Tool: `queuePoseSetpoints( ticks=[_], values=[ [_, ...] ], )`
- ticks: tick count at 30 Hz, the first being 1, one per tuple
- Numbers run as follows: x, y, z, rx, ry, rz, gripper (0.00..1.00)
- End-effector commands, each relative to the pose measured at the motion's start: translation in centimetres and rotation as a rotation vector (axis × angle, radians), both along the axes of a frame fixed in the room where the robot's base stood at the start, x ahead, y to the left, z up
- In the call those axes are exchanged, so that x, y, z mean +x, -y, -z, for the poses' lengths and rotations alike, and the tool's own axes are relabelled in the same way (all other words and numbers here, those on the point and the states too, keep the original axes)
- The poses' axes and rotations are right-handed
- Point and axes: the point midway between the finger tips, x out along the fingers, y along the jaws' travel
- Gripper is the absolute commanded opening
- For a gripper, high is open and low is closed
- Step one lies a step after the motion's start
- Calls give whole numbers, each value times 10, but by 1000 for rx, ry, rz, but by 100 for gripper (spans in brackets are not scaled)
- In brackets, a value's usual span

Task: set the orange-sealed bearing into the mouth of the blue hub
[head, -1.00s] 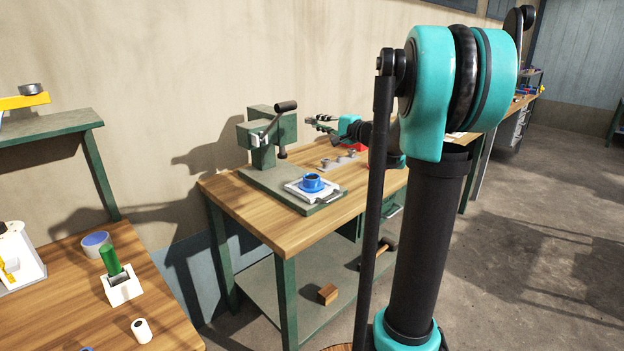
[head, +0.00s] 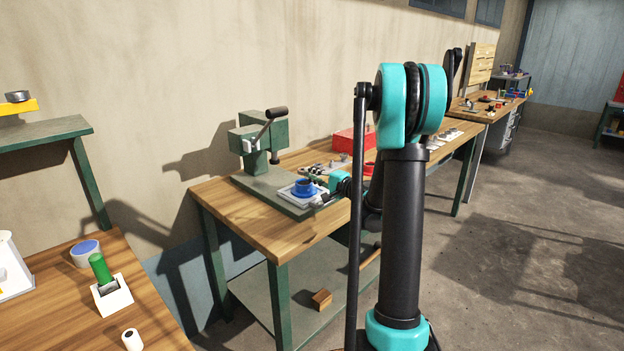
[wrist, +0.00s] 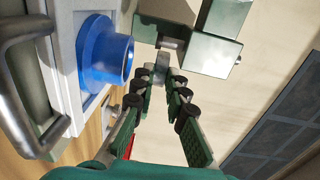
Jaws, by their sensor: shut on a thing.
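The blue hub (head: 304,187) sits on a white plate (head: 290,195) on the base of the green press. In the wrist view the hub (wrist: 108,53) is at the left, with its round mouth facing right in the picture. My gripper (wrist: 161,78) is shut on a small grey piece (wrist: 161,66), apparently the bearing, at its fingertips. No orange seal shows on it from here. The piece is beside and apart from the hub in the wrist view. In the head view my gripper (head: 320,174) is small, close behind and right of the hub.
The green press (head: 256,142) with its lever stands behind the hub. A red box (head: 348,140) is farther back on the bench. The bench's front left (head: 255,222) is clear. A plate handle (wrist: 22,85) juts out beside the hub.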

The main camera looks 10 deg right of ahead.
Motion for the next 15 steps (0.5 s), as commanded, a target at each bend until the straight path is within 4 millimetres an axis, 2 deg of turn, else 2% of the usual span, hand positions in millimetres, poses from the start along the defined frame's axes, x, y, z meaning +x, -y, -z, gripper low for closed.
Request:
queuePoseSetpoints(
  ticks=[4, 15],
  values=[
    [0, 0, 11, 0, 0, 0, 0],
    [0, 0, 14, 0, 0, 0, 0]
  ],
)
